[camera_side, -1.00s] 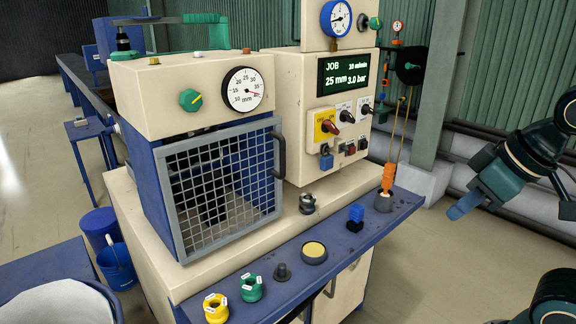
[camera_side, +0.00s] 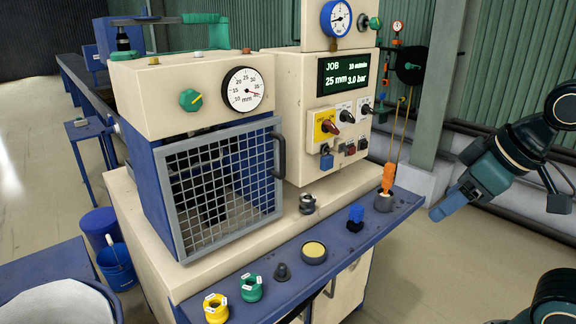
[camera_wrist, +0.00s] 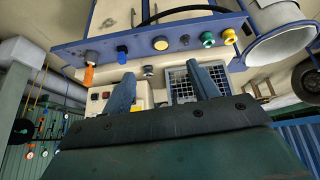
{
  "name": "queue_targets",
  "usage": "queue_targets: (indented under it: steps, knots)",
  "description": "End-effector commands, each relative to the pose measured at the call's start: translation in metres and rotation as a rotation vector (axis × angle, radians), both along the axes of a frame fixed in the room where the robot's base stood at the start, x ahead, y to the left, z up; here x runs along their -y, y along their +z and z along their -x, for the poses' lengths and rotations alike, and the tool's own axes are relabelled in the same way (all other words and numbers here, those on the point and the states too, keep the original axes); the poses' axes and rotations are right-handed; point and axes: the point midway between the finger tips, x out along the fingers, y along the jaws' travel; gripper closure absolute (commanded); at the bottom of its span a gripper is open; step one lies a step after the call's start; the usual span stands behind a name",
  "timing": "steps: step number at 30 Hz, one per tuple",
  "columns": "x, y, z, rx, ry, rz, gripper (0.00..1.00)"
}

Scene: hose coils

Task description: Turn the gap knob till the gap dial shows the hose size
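The gap knob (camera_side: 190,99) is green with a yellow pointer bar tilted up to the right, on the front of the cream machine head. The gap dial (camera_side: 244,89) is beside it, white with a black rim and marked mm. Its needle points right and slightly down, near the high end of the scale, well past the top of the dial. The job display (camera_side: 344,73) reads 25 mm and 3.0 bar. My gripper (camera_side: 442,212) is at the right, beyond the bench end and far from the knob. In the wrist view its fingers (camera_wrist: 160,72) are apart with nothing between them.
A mesh guard (camera_side: 220,185) covers the opening below the knob. The blue bench ledge (camera_side: 335,235) carries yellow and green rings, a yellow button and a blue block. An orange-handled tool (camera_side: 388,178) stands upright near the ledge's right end. Air between gripper and ledge is clear.

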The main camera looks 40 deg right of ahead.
Motion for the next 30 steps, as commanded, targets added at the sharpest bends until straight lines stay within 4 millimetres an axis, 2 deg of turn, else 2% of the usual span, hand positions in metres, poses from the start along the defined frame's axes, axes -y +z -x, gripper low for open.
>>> queue_targets:
  steps: [8,17,23,30]
  knots:
    - [-0.003,0.02,-0.071,0.13,0.207,0.191,0.39]
    - [-0.027,0.046,-0.162,0.303,0.483,0.547,0.39]
    - [-0.059,0.062,-0.214,0.405,0.661,0.837,0.39]
    - [-0.117,0.079,-0.262,0.516,0.86,1.236,0.39]
